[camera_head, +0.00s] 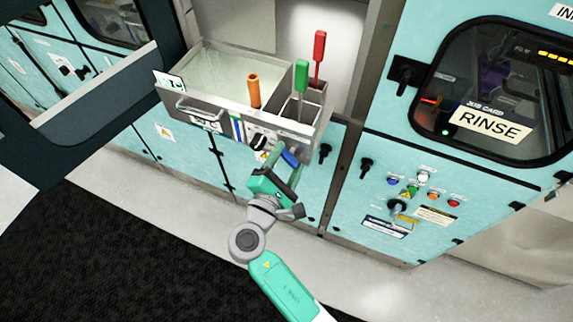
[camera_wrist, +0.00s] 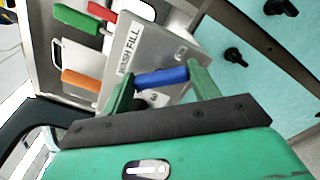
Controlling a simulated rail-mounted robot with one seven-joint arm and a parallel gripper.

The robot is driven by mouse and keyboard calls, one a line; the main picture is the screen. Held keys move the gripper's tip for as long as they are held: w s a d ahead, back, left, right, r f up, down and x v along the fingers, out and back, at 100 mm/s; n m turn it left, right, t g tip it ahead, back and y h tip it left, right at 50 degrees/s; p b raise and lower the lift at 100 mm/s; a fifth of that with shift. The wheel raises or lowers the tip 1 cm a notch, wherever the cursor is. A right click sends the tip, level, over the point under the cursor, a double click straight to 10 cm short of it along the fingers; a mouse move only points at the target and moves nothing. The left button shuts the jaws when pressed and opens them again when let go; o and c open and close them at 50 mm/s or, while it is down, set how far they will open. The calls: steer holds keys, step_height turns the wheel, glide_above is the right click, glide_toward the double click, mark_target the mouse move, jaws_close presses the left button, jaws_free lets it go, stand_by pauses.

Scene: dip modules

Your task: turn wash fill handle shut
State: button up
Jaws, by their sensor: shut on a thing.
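The wash fill handle is a blue lever (camera_wrist: 161,77) below the WASH FILL label (camera_wrist: 129,47) on the grey tank front. In the wrist view my gripper (camera_wrist: 160,82) has its two green fingers at either end of the blue lever, shut on it. In the head view the blue handle (camera_head: 289,158) shows at the lower right of the steel tank (camera_head: 218,127), with my gripper (camera_head: 287,170) at it. The lever lies roughly level across the wrist view. Its pivot is partly hidden.
An orange handle (camera_head: 254,90), a green handle (camera_head: 301,75) and a red handle (camera_head: 319,45) stand up from the tank. Black knobs (camera_head: 325,150) sit on the teal panel to the right. A RINSE card (camera_head: 490,125) is on the right cabinet. The dark floor mat (camera_head: 110,250) is clear.

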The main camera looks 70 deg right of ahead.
steer(key=m+b, duration=0.3)
steer(key=m, duration=0.1)
steer(key=shift+f, duration=0.2)
steer(key=shift+m+b, duration=1.5)
steer(key=shift+m, duration=0.3)
steer(key=shift+r, duration=0.15)
steer(key=o, duration=1)
steer(key=a, duration=0.7)
steer(key=shift+w+a, duration=0.15)
steer(key=shift+a, duration=0.25)
